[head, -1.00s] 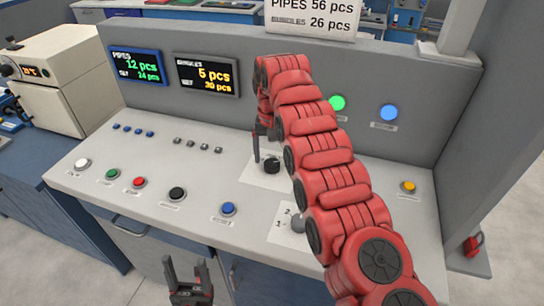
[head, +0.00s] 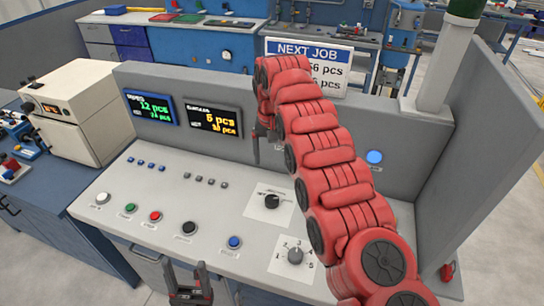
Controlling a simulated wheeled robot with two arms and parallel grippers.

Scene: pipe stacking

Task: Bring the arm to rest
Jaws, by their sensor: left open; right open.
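My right arm (head: 325,165) is red and segmented, and stretches from the lower right up over the control console (head: 240,255). Its gripper (head: 257,150) hangs at the arm's far end, above the console and partly hidden by the arm; nothing shows between its fingers. My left gripper (head: 187,278) is at the bottom of the view, in front of the console's front edge. Its two dark fingers point up and stand apart, with nothing between them.
The console carries several push buttons, a black knob (head: 271,201), a grey numbered selector (head: 295,255) and two displays (head: 151,106). A "NEXT JOB" sign (head: 309,52) stands behind it. A beige machine (head: 78,110) is at the left, a grey side wall (head: 432,180) at the right.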

